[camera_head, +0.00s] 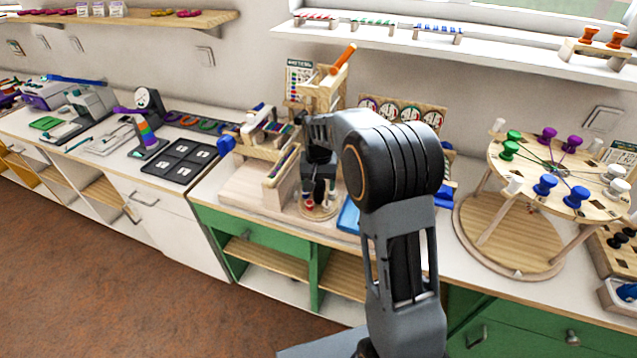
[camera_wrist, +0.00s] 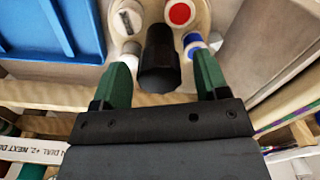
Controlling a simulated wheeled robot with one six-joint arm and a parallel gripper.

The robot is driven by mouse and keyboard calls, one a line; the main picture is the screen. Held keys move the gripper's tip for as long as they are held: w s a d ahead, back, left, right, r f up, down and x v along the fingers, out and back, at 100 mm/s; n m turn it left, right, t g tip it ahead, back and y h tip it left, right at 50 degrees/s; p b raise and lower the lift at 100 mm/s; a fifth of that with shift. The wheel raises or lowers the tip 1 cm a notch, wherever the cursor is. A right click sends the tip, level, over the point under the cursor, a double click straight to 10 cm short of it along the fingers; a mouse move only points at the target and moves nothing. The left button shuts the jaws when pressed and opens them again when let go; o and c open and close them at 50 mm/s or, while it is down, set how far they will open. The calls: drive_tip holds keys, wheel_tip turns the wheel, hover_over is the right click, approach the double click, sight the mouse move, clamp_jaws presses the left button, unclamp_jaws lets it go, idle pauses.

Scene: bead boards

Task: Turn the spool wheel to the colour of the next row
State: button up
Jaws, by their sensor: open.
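The spool wheel is a small round wooden disc (camera_head: 320,213) on the counter below my gripper (camera_head: 318,192). In the wrist view the disc (camera_wrist: 150,12) carries a red spool (camera_wrist: 180,13), a blue-and-white spool (camera_wrist: 193,42) and pale spools (camera_wrist: 127,20). A dark upright post (camera_wrist: 160,60) stands between the two green fingers of my gripper (camera_wrist: 162,72). The fingers are apart, with gaps on both sides of the post. The wheel's near part is hidden by my gripper. A wooden bead stand (camera_head: 284,165) with coloured rows is to the left.
A blue tray (camera_head: 349,216) lies close to the wheel's right. A board with several dials (camera_head: 402,112) stands behind. A large round spool stand (camera_head: 510,250) is on the right. A black tray (camera_head: 180,160) lies left. A partly hidden lettered strip (camera_wrist: 35,150) crosses the wrist view.

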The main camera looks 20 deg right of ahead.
wheel_tip(320, 180, up, 14)
idle(0.7)
drive_tip(key=shift+f, duration=0.1)
drive_tip(key=f, duration=0.1)
drive_tip(key=s+f+n, duration=0.1)
drive_tip(key=f, duration=0.1)
drive_tip(key=shift+s+f+p, duration=0.25)
drive_tip(key=shift+f+p, duration=0.05)
drive_tip(key=shift+f, duration=0.05)
drive_tip(key=s+f+n+t, duration=0.1)
drive_tip(key=s+n+t, duration=0.1)
drive_tip(key=s, duration=1.9)
drive_tip(key=shift+s+n+t+p, duration=0.3)
drive_tip(key=shift+s+t+p, duration=0.1)
drive_tip(key=shift+t, duration=0.4)
